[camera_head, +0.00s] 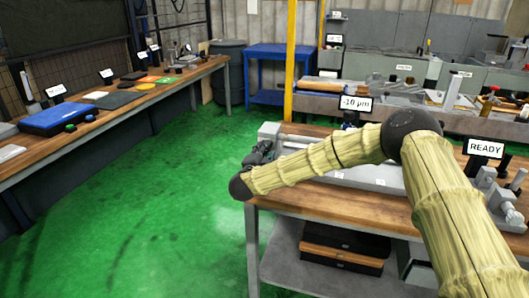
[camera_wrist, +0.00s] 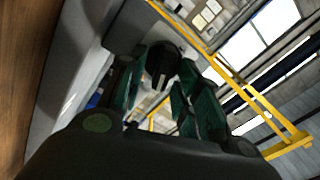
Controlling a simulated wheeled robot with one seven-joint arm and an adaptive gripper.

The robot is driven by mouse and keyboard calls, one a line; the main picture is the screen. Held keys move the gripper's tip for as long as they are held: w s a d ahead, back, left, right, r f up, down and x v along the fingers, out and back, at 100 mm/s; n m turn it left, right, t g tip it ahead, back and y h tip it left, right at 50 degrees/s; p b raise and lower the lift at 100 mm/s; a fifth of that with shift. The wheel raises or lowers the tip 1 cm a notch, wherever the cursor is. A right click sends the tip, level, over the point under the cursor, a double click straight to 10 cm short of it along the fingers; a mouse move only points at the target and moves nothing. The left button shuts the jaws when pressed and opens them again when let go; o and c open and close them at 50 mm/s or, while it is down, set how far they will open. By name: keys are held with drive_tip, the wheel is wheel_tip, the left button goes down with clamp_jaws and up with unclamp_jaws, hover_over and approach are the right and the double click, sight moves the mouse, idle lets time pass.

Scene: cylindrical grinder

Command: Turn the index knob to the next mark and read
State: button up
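The dark round knob (camera_wrist: 163,64) shows in the wrist view, just beyond and between the fingertips. It has a raised bar across its face. My gripper (camera_wrist: 158,88) is open, with its green-padded fingers on either side of the knob's line; a gap shows between them, and I cannot tell whether either touches the knob. In the head view my gripper (camera_head: 258,156) is at the left end of the grey machine bed (camera_head: 372,178), where the arm's end hides the knob. A small display (camera_head: 356,103) behind my arm reads "-10 µm".
A "READY" sign (camera_head: 486,148) stands at the right of the wooden workbench (camera_head: 300,205). A yellow post (camera_head: 290,60) rises behind it. A long side bench (camera_head: 110,100) with labelled items is at the left. The green floor (camera_head: 160,210) between the benches is clear.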

drive_tip(key=v, duration=1.2)
idle(0.4)
